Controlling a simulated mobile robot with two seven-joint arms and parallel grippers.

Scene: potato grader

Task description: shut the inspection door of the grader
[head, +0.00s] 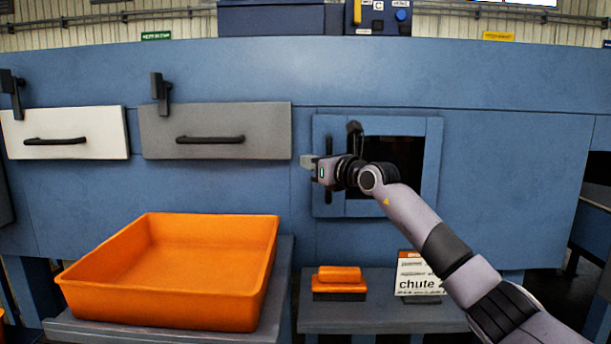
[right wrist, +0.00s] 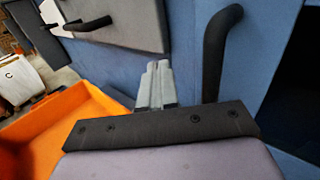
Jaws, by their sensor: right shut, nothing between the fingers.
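The inspection door (head: 340,202) appears as a blue panel at the left of a blue frame (head: 434,150). A dark opening (head: 400,150) shows to its right, so the door stands partly open. A vertical black bar handle (head: 328,192) is on the door, partly hidden behind my right gripper. My right gripper (head: 308,162) is shut and empty, with its fingertips pointing left beside the handle. In the right wrist view the closed fingers (right wrist: 157,85) are just left of the black handle (right wrist: 212,60); I cannot tell whether they touch it. My left gripper is not in view.
A black latch (head: 354,135) shows above my wrist near the opening. Grey (head: 215,118) and white (head: 85,120) panels with black handles are at left. An orange tray (head: 170,305) stands below. An orange block (head: 340,274) and a chute sign (head: 415,285) stand on a low shelf.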

